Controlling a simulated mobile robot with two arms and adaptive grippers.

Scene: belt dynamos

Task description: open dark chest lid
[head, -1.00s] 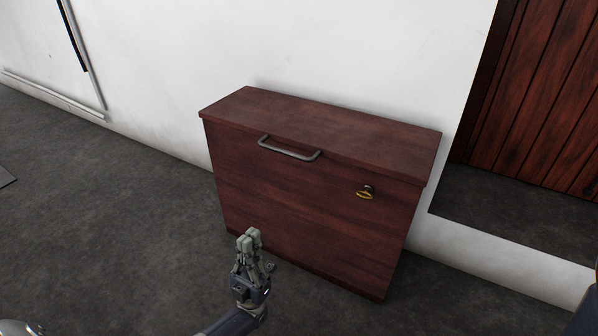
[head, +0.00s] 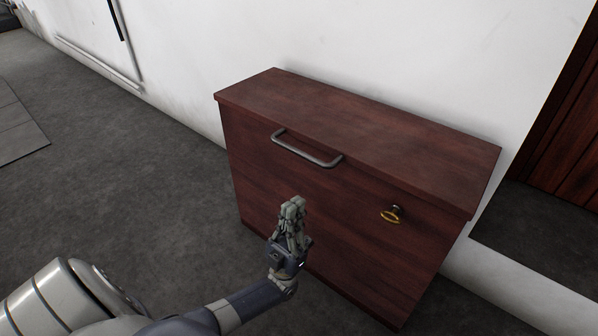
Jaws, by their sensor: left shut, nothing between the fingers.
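The dark reddish-brown wooden chest (head: 335,215) stands against the white wall. Its lid (head: 370,132) is closed and lies flat. A grey bar handle (head: 305,152) is on the front at the lid's edge, left of the middle. A brass key (head: 390,215) sits in a lock on the front, at the right. My left gripper (head: 293,203) is shut and empty. In the picture it shows in front of the chest's front face, below the handle and apart from it. My right gripper is not in view.
The white wall (head: 400,50) is right behind the chest. A dark wooden plank door (head: 570,140) stands in a recess at the right. Grey floor (head: 130,170) is clear at the left. A flat grey panel (head: 18,130) lies at the far left.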

